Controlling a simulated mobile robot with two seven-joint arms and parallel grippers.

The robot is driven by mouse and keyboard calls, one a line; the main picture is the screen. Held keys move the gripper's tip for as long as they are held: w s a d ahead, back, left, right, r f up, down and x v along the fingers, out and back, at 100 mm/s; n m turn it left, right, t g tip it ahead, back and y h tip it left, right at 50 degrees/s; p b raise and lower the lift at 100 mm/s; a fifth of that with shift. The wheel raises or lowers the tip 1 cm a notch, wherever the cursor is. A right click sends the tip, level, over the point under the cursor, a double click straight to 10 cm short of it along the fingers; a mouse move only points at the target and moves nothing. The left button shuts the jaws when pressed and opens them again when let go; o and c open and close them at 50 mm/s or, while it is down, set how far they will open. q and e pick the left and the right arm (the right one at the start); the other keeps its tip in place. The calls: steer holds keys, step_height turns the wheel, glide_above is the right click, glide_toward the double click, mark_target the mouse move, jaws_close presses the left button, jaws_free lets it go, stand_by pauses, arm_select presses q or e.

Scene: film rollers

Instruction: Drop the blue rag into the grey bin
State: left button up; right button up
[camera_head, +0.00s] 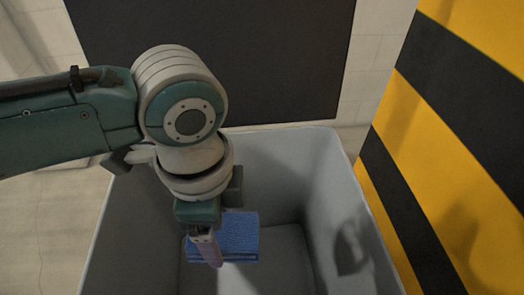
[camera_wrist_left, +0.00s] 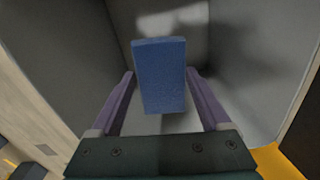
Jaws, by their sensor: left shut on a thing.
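The blue rag (camera_head: 238,235) is a folded, block-like piece of cloth. My left gripper (camera_head: 208,248) points down inside the grey bin and is shut on the rag. In the left wrist view, the rag (camera_wrist_left: 160,85) sits between the two purple fingers of the left gripper (camera_wrist_left: 160,74). The grey bin (camera_head: 285,165) is a deep open box, with its walls around the gripper and rag. The rag appears to be over the bin floor; the height between them is hard to tell. My right gripper is not in view.
A yellow and black striped panel (camera_head: 450,130) rises close to the right of the bin. A dark panel (camera_head: 270,60) is on the pale tiled wall behind it. Bare floor (camera_head: 45,225) shows to the left. The bin's right half is empty.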

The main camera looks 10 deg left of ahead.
arm_select(q)
steer(key=shift+f, duration=0.1)
steer(key=o, duration=1)
step_height(320, 180, up, 9)
steer(key=p, duration=0.3)
steer(key=shift+r+p, duration=0.3)
steer(key=shift+r, duration=0.15)
